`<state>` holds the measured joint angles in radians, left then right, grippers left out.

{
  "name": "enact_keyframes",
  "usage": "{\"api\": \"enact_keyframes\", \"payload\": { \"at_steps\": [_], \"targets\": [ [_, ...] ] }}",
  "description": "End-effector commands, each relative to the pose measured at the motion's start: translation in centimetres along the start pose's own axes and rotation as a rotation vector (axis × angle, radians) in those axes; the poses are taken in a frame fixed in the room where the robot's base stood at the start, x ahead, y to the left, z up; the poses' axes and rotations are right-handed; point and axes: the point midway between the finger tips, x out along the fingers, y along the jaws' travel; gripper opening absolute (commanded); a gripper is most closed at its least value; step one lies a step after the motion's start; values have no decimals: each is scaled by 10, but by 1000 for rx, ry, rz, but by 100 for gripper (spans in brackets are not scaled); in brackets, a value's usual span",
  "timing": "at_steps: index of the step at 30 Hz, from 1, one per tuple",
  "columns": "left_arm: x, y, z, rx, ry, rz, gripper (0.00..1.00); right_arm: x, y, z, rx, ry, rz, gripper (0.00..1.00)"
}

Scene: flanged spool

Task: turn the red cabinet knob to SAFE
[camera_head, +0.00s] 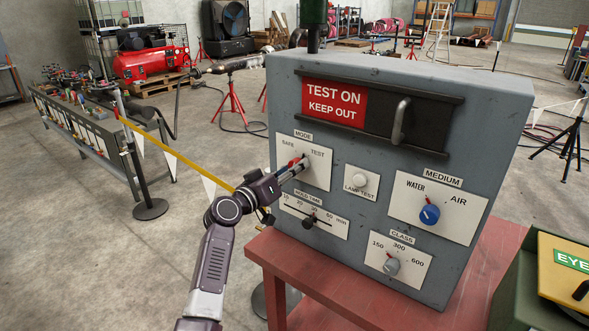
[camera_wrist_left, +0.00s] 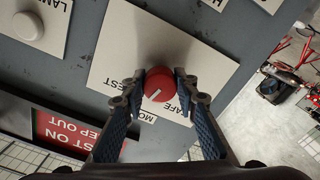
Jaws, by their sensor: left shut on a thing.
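The red knob (camera_wrist_left: 159,84) sits on the white MODE plate (camera_head: 318,174) of the grey cabinet (camera_head: 400,75). In the wrist view, SAFE is printed right of the knob and TEST left of it. The knob's short white mark points down and left in that view, toward the TEST side. My left gripper (camera_wrist_left: 160,78) is shut on the knob, with one finger on either side. In the head view my left gripper (camera_head: 301,164) reaches the plate from the lower left and hides most of the knob. My right gripper is not in view.
The hold-time slider (camera_head: 309,222) is just below my left wrist. The lamp-test button (camera_head: 360,179), blue MEDIUM knob (camera_head: 429,215) and grey CLASS knob (camera_head: 391,266) are to the right. A metal handle (camera_head: 400,122) sticks out above. The cabinet stands on a red table (camera_head: 315,282).

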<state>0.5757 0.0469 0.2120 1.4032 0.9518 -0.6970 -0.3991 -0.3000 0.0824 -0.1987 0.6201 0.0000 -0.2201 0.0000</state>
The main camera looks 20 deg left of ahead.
Motion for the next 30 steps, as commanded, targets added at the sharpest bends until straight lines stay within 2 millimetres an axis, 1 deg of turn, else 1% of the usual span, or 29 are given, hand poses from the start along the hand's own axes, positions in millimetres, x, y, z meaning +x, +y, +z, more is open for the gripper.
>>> {"api": "enact_keyframes", "payload": {
  "at_steps": [8,18,24,30],
  "targets": [
    [0,1,-2,-264,1,0,3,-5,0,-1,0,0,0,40],
    [0,1,-2,-586,1,0,3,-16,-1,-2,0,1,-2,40],
    [0,2,-3,-750,1,0,3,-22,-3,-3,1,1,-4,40],
    [0,1,-2,-875,2,0,3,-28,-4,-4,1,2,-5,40]
  ]
}}
